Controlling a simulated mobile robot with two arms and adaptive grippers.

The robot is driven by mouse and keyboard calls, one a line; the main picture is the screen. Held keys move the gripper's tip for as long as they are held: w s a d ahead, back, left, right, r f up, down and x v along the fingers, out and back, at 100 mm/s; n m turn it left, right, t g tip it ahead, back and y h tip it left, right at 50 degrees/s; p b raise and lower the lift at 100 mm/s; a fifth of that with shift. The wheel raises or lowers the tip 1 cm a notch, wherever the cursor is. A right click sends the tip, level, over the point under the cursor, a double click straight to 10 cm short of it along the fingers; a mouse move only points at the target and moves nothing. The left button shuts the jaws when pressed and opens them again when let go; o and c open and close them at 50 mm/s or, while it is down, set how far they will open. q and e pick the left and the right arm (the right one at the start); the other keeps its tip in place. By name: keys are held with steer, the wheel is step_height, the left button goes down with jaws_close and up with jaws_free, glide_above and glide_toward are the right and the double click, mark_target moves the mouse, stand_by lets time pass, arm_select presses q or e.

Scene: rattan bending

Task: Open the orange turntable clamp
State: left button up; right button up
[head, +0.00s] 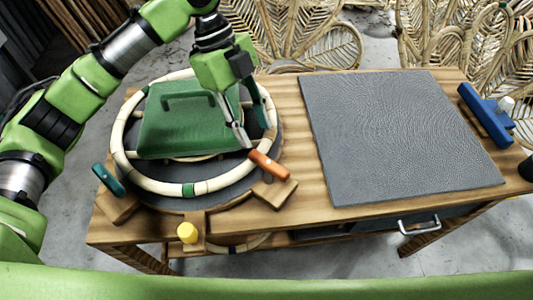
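The orange turntable clamp (268,165) is a short orange handle on a wooden block at the right front of the round turntable (225,195). It lies slantwise, its upper left end close to the rattan ring (160,187). My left gripper (256,134) reaches down over the right part of the turntable. Its two fingers are spread apart with nothing seen between them. One fingertip is just above the upper left end of the orange handle; I cannot tell whether they touch. My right gripper is out of view.
A green block with a handle (180,125) sits inside the ring. A teal clamp (107,180) and a yellow knob (187,232) stand at the turntable's edge. A grey mat (400,140) lies bare to the right. A blue tool (485,115) lies at the far right.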

mark_target(268, 161)
arm_select(q)
steer(key=x, duration=0.4)
steer(key=shift+w+f, duration=0.15)
steer(key=x, duration=0.5)
steer(key=shift+d, duration=0.1)
steer(key=shift+d+f, duration=0.1)
steer(key=shift+f, duration=0.15)
steer(key=shift+c, duration=0.7)
jaws_close()
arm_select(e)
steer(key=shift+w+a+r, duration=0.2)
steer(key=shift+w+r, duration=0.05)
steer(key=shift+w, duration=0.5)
